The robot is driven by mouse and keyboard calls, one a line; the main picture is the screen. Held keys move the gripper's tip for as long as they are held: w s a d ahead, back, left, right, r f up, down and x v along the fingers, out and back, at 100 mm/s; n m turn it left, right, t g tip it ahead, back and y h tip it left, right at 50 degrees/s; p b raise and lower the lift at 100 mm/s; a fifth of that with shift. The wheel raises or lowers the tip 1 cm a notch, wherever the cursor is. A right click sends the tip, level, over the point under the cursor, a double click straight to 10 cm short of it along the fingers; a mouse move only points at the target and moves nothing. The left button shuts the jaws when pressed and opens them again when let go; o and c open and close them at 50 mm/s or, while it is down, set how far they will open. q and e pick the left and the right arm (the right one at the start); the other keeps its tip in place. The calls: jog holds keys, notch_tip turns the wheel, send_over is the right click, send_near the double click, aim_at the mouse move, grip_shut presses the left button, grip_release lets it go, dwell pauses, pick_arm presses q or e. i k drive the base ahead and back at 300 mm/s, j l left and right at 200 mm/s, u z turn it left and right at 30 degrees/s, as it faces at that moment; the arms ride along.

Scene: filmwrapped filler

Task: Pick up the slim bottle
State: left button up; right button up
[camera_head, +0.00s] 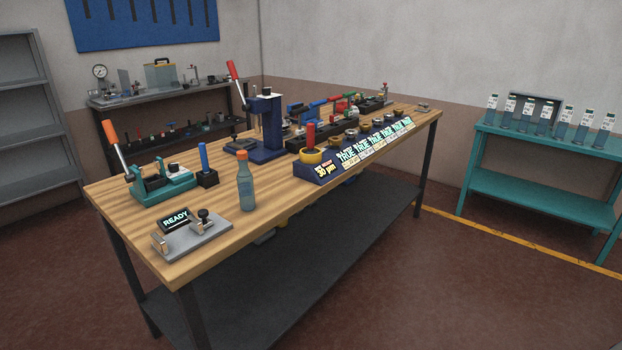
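The slim bottle (246,188) stands upright on the wooden workbench (265,222), near its front edge. It is bluish-green and see-through with an orange cap. It stands between a grey fixture with a dark READY display (175,219) and a dark blue block with a lit yellow label (318,171). Neither of my grippers shows in the head view, so nothing is seen touching the bottle.
Behind the bottle are a blue-handled tool in a dark block (206,168), a green press with an orange handle (160,178) and a dark blue lever press (266,130). A teal table (540,185) with several bottles stands right. Floor before the bench is clear.

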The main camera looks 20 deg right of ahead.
aim_at(244, 177)
jog(key=z, duration=0.25)
jog(key=u, duration=0.35)
jog(key=i+l+u, duration=0.15)
jog(key=l+u, duration=0.2)
jog(key=i+l+u, duration=0.1)
jog(key=l+u, duration=0.25)
jog(key=l, duration=0.15)
jog(key=i+l+u, duration=0.15)
jog(key=l, duration=0.8)
jog(key=l+u, duration=0.15)
jog(key=l, duration=0.8)
jog(key=i, duration=0.05)
